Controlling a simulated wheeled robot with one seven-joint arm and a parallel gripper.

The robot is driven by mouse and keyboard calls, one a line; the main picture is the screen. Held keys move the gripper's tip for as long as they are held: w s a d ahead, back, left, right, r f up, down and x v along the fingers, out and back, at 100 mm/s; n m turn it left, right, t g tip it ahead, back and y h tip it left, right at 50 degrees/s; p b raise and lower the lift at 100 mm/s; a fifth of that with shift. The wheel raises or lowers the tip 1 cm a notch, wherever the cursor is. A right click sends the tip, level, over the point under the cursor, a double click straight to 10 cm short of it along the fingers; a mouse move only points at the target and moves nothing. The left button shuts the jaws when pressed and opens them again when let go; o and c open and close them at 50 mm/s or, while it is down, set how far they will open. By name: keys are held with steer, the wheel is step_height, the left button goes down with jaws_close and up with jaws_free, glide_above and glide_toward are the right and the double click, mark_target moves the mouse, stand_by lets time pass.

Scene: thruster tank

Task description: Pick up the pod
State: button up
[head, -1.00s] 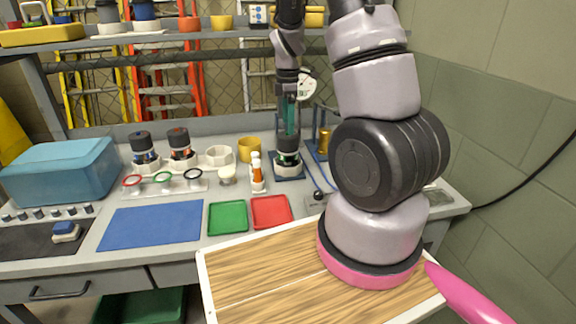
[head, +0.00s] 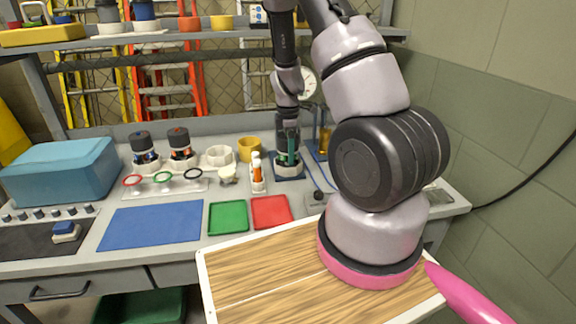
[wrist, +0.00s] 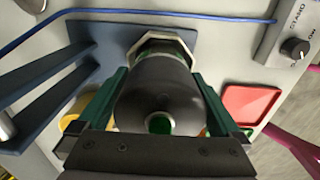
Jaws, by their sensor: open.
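The pod (wrist: 158,95) is a dark, rounded cylinder with a green port on its near end. It stands in a pale hexagonal holder (wrist: 160,44) on a blue base plate (wrist: 115,33). My gripper (wrist: 161,84) is open, with one green finger on each side of the pod. I cannot tell whether either finger touches it. In the head view my gripper (head: 288,155) is lowered at the holder (head: 288,168), and the arm and fingers hide most of the pod.
A white-and-orange bottle (head: 257,175) and a yellow cup (head: 249,149) stand close to the left. Two black-capped pods (head: 180,145) stand further left. Blue upright bars (wrist: 40,75) stand beside the holder. Green (head: 228,217) and red (head: 270,212) trays lie in front.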

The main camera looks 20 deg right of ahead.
jaws_close()
steer(key=shift+r, duration=0.1)
step_height(320, 180, up, 10)
stand_by(0.6)
